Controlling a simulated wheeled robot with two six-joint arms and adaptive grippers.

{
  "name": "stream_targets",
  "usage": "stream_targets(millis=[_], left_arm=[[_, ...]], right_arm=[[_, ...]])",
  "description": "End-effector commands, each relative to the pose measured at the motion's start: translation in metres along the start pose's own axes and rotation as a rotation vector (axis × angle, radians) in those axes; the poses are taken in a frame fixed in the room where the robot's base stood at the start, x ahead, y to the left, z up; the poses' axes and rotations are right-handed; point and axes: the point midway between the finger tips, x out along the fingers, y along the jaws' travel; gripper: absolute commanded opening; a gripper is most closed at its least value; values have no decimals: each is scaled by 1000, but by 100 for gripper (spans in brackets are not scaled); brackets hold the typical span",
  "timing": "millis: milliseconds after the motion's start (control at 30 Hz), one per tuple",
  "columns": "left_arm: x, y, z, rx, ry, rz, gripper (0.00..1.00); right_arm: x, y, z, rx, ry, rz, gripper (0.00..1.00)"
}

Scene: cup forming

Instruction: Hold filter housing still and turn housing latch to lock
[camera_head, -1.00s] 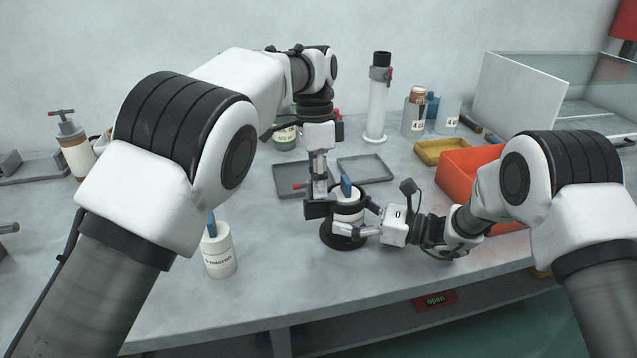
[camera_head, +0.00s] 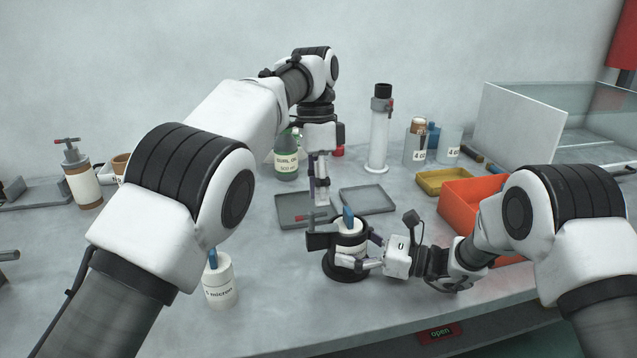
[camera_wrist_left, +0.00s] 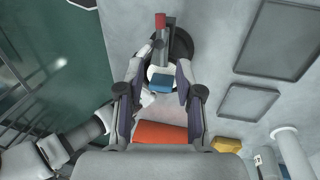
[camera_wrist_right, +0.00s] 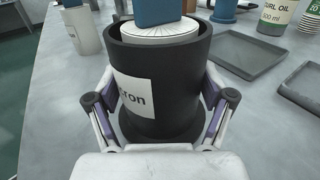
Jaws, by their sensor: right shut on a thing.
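The filter housing (camera_head: 346,271) is a black cup on a dark round base on the table. It also shows large in the right wrist view (camera_wrist_right: 170,75), with a white filter (camera_wrist_right: 160,32) and blue handle (camera_wrist_right: 158,12) inside. The housing latch (camera_head: 320,241) is a dark piece with a red-tipped lever (camera_head: 300,217), at the housing's left side in the head view. My right gripper (camera_head: 362,252) is shut on the housing from the right. My left gripper (camera_head: 320,201) points down just above the latch. Its fingers (camera_wrist_left: 160,72) are apart and empty.
Two grey trays (camera_head: 367,201) lie behind the housing. An orange bin (camera_head: 458,209) and yellow tray (camera_head: 444,182) are to the right. A spare filter (camera_head: 219,285) stands left, near the front. An oil bottle (camera_head: 287,163) is at the back. The table between spare filter and housing is clear.

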Motion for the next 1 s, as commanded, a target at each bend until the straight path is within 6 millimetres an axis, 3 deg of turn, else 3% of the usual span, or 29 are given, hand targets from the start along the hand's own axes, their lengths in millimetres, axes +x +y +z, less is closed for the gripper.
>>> stream_targets(millis=[300, 700, 733, 767, 1000], left_arm=[[-21, -1, 0, 1, 0, 0, 36], [-22, 0, 0, 0, -1, 1, 36], [-22, 0, 0, 0, -1, 1, 36], [-22, 0, 0, 0, -1, 1, 36], [-22, 0, 0, 0, -1, 1, 36]], right_arm=[[0, 0, -1, 1, 1, 1, 25], [0, 0, -1, 1, 2, 1, 25], [0, 0, -1, 1, 2, 1, 88], [0, 0, -1, 1, 2, 1, 99], [0, 0, 0, 0, 1, 1, 100]])
